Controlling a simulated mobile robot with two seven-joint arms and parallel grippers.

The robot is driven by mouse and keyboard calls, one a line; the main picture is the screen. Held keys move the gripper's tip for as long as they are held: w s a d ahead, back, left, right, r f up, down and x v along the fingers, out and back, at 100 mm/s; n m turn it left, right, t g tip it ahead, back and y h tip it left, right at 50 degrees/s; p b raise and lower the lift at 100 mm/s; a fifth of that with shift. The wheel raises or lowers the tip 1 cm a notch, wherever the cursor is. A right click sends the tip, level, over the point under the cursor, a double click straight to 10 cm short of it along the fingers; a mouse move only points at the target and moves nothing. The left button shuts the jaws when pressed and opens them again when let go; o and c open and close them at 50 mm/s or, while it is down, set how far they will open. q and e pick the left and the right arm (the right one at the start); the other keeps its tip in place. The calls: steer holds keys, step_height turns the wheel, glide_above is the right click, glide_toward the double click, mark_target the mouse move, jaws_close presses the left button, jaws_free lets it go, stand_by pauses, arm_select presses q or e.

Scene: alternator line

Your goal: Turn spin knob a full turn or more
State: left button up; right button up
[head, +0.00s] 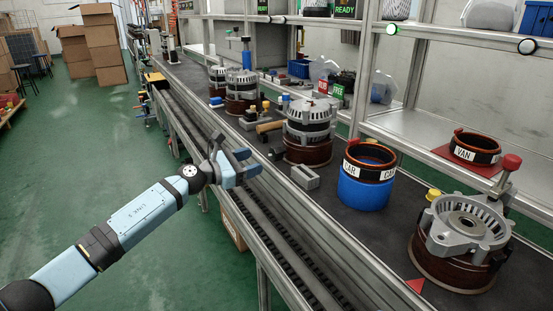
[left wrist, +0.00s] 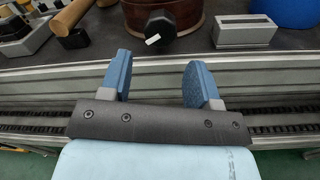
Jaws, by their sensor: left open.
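The spin knob is a black faceted knob with a white mark (left wrist: 161,27), at the front of a round brown base (left wrist: 196,12) in the left wrist view. In the head view the knob (head: 277,153) shows small and dark beside the brown base (head: 308,152), which carries a silver and black alternator (head: 311,120). My left gripper (head: 243,163) is open and empty, in front of the bench's near edge. In the left wrist view its two blue fingers (left wrist: 160,70) point toward the knob, one to each side, still apart from it. My right gripper is not in view.
A grey slotted block (head: 305,177) lies to the right of the knob, and a wooden-handled mallet (head: 270,126) to its left. A blue cylinder (head: 362,194) with a CAR-labelled ring stands further right. The bench's metal rail (left wrist: 40,80) runs below the fingers.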

mark_target(272, 155)
arm_select(q)
steer(key=b+x, duration=0.2)
steer(key=x, duration=0.6)
steer(key=shift+w+d, duration=0.15)
steer(key=shift+d, duration=0.1)
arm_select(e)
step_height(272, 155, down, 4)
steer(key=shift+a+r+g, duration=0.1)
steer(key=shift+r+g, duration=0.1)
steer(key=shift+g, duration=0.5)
arm_select(q)
steer(key=c, duration=0.6)
steer(key=shift+r+p, duration=0.1)
steer(key=shift+p, duration=0.25)
steer(key=shift+c, duration=0.2)
steer(key=n+p, duration=0.4)
steer(key=shift+r+n+p, duration=0.1)
steer(key=shift+n+p, duration=0.2)
steer(key=shift+n, duration=0.4)
steer(key=shift+f, duration=0.25)
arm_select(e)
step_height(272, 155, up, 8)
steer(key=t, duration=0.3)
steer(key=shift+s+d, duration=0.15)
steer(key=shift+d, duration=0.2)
